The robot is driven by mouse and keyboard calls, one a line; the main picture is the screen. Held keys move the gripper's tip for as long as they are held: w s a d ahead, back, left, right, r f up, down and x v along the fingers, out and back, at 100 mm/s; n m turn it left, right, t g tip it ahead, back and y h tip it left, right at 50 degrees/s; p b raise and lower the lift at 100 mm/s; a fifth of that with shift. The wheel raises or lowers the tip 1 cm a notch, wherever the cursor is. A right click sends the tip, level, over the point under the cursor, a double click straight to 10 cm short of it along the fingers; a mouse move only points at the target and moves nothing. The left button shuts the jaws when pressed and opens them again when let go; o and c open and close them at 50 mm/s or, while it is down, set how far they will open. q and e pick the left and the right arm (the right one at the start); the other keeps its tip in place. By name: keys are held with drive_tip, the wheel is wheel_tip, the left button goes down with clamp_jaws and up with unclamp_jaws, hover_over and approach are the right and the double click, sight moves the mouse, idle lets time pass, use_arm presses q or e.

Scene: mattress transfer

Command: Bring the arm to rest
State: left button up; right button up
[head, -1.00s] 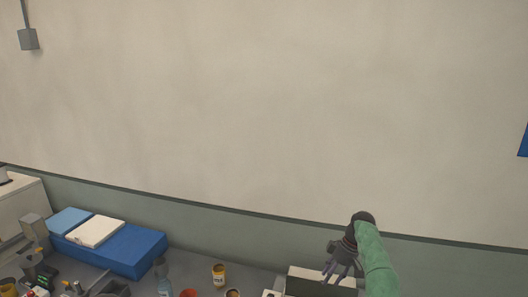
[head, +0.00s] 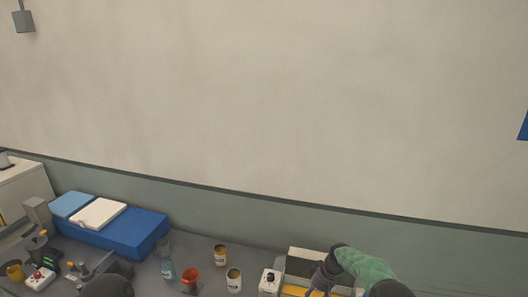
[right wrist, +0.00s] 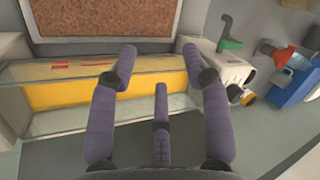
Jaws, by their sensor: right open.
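My right arm in its green sleeve (head: 365,264) comes in at the lower right of the head view. Its dark gripper hangs over a grey box-like unit with a yellow panel (head: 300,291). In the right wrist view my right gripper (right wrist: 140,70) has its purple fingers spread wide with nothing between them. The fingers reach toward the unit's yellow panel (right wrist: 70,97); I cannot tell whether they touch it. A brown textured surface (right wrist: 100,17) lies beyond the panel. My left gripper does not show clearly; a dark rounded part of mine sits at the bottom left.
A blue mattress block (head: 125,234) with a white pad (head: 98,213) and a light blue pad (head: 71,204) lies at the left. A bottle (head: 168,270), a red cup (head: 191,279) and jars (head: 221,255) stand on the counter. A bare wall rises behind.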

drive_tip(key=s+a+f+m, duration=0.1)
drive_tip(key=s+f, duration=0.2)
drive_tip(key=s, duration=0.2)
drive_tip(key=s+a+f+m, duration=0.1)
drive_tip(key=s+a+f, duration=0.1)
drive_tip(key=s+f, duration=0.2)
drive_tip(key=s+a+f+m, duration=0.2)
drive_tip(key=s+f, duration=0.2)
drive_tip(key=s, duration=0.4)
drive_tip(key=shift+s+a+t, duration=0.1)
drive_tip(key=shift+a+t, duration=0.15)
drive_tip(key=shift+t, duration=0.05)
drive_tip(key=shift+m+h, duration=0.3)
drive_tip(key=shift+m, duration=0.6)
drive_tip(key=s, duration=0.3)
drive_tip(key=s+a, duration=0.1)
drive_tip(key=s, duration=0.6)
drive_tip(key=shift+s+a+f, duration=0.15)
drive_tip(key=shift+a+f, duration=0.25)
drive_tip(key=s+a+r+m, duration=0.1)
drive_tip(key=s+r+m, duration=0.1)
drive_tip(key=s, duration=1)
wheel_tip(320, 180, down, 26)
drive_tip(key=b, duration=2.7)
drive_tip(key=shift+w+t, duration=0.3)
drive_tip(key=shift+a, duration=0.1)
